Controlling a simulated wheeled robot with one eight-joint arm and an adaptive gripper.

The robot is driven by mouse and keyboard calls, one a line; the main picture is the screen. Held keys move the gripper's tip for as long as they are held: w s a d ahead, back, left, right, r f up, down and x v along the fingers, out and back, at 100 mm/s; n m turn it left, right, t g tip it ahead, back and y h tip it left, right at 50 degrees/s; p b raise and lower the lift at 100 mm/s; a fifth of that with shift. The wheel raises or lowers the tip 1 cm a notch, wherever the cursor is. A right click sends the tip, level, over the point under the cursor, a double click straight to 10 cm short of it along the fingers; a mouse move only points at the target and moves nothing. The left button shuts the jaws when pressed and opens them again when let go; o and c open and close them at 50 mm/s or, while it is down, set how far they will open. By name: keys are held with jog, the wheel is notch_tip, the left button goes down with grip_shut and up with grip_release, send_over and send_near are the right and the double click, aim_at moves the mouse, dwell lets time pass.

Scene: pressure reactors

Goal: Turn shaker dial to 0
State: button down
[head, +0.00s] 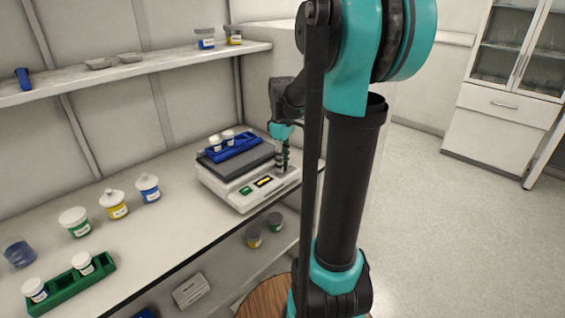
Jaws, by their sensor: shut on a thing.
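The shaker (232,188) is a white box with a dark grey top plate, standing on the bench near its right end. Its front shows a green patch (246,190) and a small dark display with yellow marks (264,182). My gripper (281,168) points down at the right part of the shaker's front, to the right of the display. It is shut on the shaker dial, which is mostly hidden by the fingers. The dial's setting cannot be read.
A blue rack (235,147) with white-capped jars sits on the shaker. Several jars, a green rack (72,284) and a blue beaker (19,252) stand on the bench to the left. A wall shelf (140,70) runs above. A lower shelf holds more jars (254,238).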

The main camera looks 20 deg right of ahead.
jog(key=n, duration=0.5)
jog(key=shift+n, duration=0.4)
dwell(0.4)
jog(key=c, duration=1.5)
grip_release()
jog(key=shift+c, duration=0.2)
notch_tip(320, 180, up, 12)
